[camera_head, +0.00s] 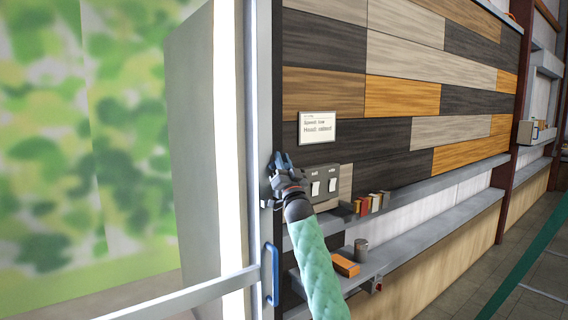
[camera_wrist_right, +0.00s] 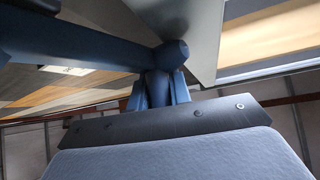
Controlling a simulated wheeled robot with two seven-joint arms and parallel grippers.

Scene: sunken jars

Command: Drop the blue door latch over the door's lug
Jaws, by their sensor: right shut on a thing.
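The blue door latch (camera_wrist_right: 90,46) shows in the right wrist view as a thick bar with a round knuckle at its right end. My right gripper (camera_wrist_right: 158,86) is shut on a blue stub just below that knuckle. In the head view my right gripper (camera_head: 281,161) is against the grey upright edge of the door (camera_head: 264,110), and it largely hides the latch there. A blue pull handle (camera_head: 270,274) is lower on the same upright. I cannot make out the lug in either view. My left gripper is not in view.
A grey switch box (camera_head: 322,186) is just right of my gripper, under a white notice (camera_head: 317,128) on the plank wall. Shelves (camera_head: 420,236) below hold small books, a grey cup (camera_head: 361,250) and an orange box (camera_head: 346,264). A pale rail (camera_head: 180,300) crosses at lower left.

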